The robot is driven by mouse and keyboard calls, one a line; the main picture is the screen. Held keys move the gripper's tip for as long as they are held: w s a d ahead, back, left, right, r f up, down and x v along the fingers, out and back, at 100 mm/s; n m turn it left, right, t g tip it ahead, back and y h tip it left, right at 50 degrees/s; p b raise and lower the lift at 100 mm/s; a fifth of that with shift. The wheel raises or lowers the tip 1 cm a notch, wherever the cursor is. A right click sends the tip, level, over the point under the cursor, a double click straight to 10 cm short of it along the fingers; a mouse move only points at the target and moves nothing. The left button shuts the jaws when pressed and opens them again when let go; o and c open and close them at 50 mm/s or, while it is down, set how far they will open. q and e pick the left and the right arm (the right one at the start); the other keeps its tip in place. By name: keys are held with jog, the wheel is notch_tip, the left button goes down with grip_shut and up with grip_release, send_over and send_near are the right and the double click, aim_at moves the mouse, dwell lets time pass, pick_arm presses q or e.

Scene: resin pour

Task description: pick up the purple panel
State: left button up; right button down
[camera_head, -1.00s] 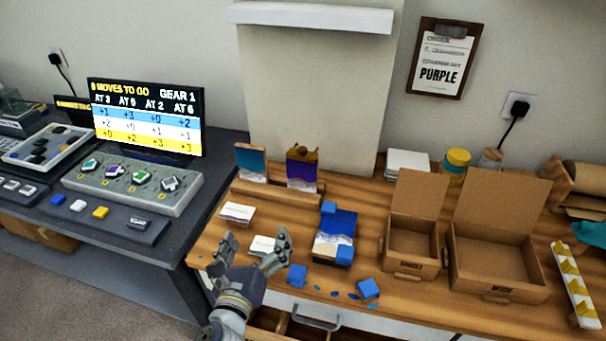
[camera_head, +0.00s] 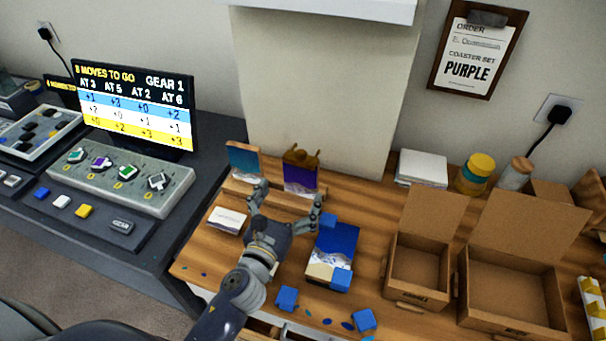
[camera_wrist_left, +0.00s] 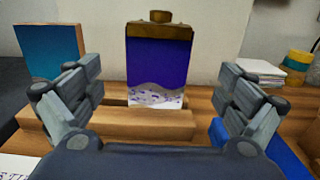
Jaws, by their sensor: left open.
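The purple panel (camera_head: 300,176) stands upright on a wooden rack (camera_head: 272,197) at the back of the table, beside a teal panel (camera_head: 244,158). In the left wrist view the purple panel (camera_wrist_left: 159,62) is straight ahead, with a white and grey wavy band at its bottom and a brown-gold piece at its top. My left gripper (camera_head: 288,207) is open and empty in front of the rack. In the left wrist view its fingers (camera_wrist_left: 160,95) are on either side of the panel, apart from it. My right gripper is out of view.
A blue panel with blue blocks (camera_head: 338,240) lies right of my left gripper. White cards (camera_head: 227,220) lie left of it. Two open cardboard boxes (camera_head: 420,262) (camera_head: 510,292) stand to the right. Loose blue blocks (camera_head: 287,297) lie near the front edge. A wall clipboard reads PURPLE (camera_head: 472,55).

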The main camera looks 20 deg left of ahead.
aim_at(300, 173)
pick_arm(q)
jog(key=shift+w+r, duration=0.15)
jog(key=shift+w, duration=1.15)
jog(key=w+p, duration=0.1)
jog(key=w, duration=0.3)
jog(key=shift+w, duration=0.75)
jog(key=shift+s, duration=0.1)
jog(key=c, duration=1.1)
jog(key=shift+c, duration=0.2)
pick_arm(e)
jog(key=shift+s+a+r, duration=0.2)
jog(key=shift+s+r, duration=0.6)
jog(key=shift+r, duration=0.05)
